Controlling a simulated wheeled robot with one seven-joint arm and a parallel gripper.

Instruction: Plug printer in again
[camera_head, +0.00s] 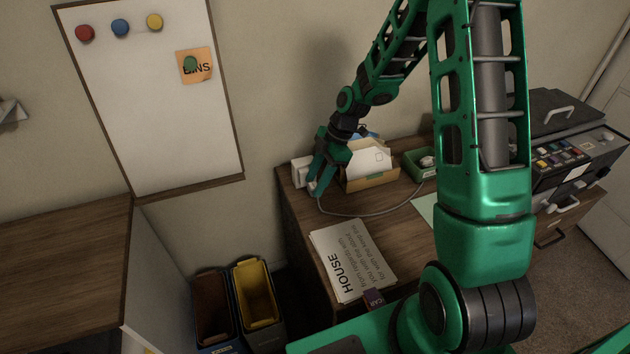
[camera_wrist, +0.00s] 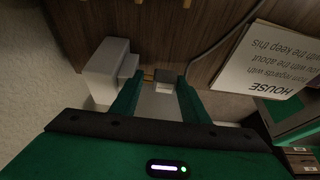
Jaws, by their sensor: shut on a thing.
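My gripper (camera_head: 316,186) is low over the left end of the desk. It is shut on a pale grey plug (camera_wrist: 163,76), which shows between the two green fingers in the wrist view. A grey cord (camera_head: 345,214) runs from near the fingertips rightward over the desk. A white socket box (camera_wrist: 107,68) stands left of the fingers in the wrist view, and it also shows behind the gripper in the head view (camera_head: 299,172). The plug looks apart from the box's stepped side. The socket holes are hidden. The printer (camera_head: 575,150) stands at the right.
A cardboard holder with white envelopes (camera_head: 370,165) stands just right of my gripper. A green tray (camera_head: 420,163) is beyond it. Printed sheets (camera_head: 350,262) lie at the desk's front left. Bins (camera_head: 257,290) stand on the floor left of the desk.

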